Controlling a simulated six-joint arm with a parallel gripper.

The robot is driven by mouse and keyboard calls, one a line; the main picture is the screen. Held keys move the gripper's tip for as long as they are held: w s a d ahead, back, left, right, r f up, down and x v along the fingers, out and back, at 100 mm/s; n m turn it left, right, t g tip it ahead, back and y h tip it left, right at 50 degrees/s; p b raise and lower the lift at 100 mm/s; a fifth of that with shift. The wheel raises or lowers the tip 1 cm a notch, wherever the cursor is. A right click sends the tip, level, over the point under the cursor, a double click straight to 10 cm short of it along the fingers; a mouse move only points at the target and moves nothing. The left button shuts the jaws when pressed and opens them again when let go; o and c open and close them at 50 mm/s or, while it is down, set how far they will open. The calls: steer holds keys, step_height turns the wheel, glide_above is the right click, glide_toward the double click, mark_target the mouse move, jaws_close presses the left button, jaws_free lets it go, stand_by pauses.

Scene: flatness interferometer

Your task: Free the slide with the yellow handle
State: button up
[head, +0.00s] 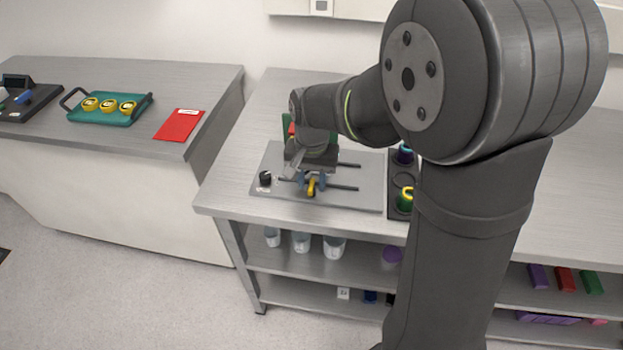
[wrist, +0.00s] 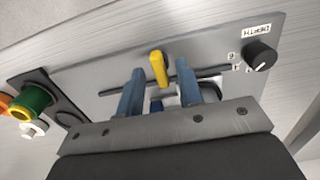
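The yellow handle (head: 312,186) stands on the grey interferometer plate (head: 370,205). In the wrist view the yellow handle (wrist: 158,68) rises between and beyond the two blue fingers of my gripper (wrist: 160,85). The fingers are spread apart, with clear gaps on both sides of the handle. My gripper (head: 312,180) is right at the handle in the head view. A dark slot (wrist: 120,90) runs across the plate beside the handle. The slide's body under the handle is largely hidden by my gripper.
A black knob (head: 265,178) with a printed label sits at the plate's left end. A dark holder (head: 398,211) with green and yellow round parts stands right of the plate. A red sheet (head: 179,125) and a teal tray (head: 88,117) with yellow-rimmed pieces lie on the left bench.

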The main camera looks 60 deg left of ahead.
mark_target(312, 184)
jaws_close()
steer(key=shift+m, duration=3)
jaws_free()
steer(key=shift+r, duration=0.1)
step_height(312, 184, up, 17)
steer(key=shift+r, duration=0.2)
